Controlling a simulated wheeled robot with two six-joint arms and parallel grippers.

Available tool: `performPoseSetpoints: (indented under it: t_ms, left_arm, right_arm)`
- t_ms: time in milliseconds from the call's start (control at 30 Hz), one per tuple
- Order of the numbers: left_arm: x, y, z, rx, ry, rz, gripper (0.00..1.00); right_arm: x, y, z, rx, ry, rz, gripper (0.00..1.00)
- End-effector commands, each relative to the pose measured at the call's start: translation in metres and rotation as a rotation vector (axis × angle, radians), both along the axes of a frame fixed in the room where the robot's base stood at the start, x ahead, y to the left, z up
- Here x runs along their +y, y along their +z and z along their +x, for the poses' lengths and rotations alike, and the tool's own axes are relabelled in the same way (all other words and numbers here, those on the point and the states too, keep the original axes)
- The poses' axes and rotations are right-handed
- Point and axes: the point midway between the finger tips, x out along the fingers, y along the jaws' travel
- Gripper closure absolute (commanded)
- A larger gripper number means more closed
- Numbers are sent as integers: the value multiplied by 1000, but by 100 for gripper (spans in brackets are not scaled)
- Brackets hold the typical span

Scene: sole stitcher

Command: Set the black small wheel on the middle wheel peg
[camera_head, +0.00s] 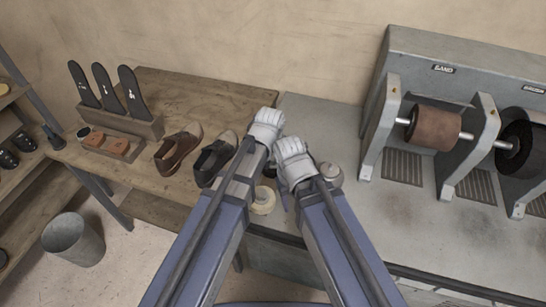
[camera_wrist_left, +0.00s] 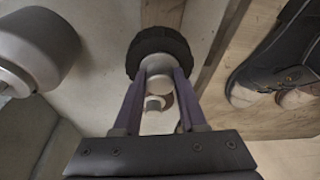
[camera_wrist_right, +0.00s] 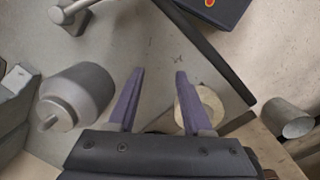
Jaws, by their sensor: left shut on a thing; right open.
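In the left wrist view, my left gripper (camera_wrist_left: 159,70) is shut on the pale hub of the black small wheel (camera_wrist_left: 160,42), whose dark ribbed rim shows beyond the fingertips. In the right wrist view, my right gripper (camera_wrist_right: 158,72) is open with nothing between its fingers. A cream disc (camera_wrist_right: 207,102) lies partly behind one finger; it also shows in the head view (camera_head: 262,202) below the arms. I cannot make out the middle wheel peg. In the head view my forearms and white gripper housings hide most of the spot around the wheel.
A grey rounded cylinder with a short stub (camera_wrist_right: 80,92) stands close to the grippers. A grey machine with a brown sanding drum (camera_head: 435,128) is at right. Brown shoes (camera_head: 178,150), a black shoe (camera_head: 212,160) and a sole rack (camera_head: 120,122) fill the wooden bench at left.

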Motion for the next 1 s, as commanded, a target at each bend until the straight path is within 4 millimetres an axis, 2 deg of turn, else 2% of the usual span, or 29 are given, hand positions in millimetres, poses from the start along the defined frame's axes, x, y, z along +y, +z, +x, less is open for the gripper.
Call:
performPoseSetpoints:
  t_ms: [1000]
  left_arm:
    - [0,-19,0,0,0,0,100]
  right_arm:
    - [0,-19,0,0,0,0,50]
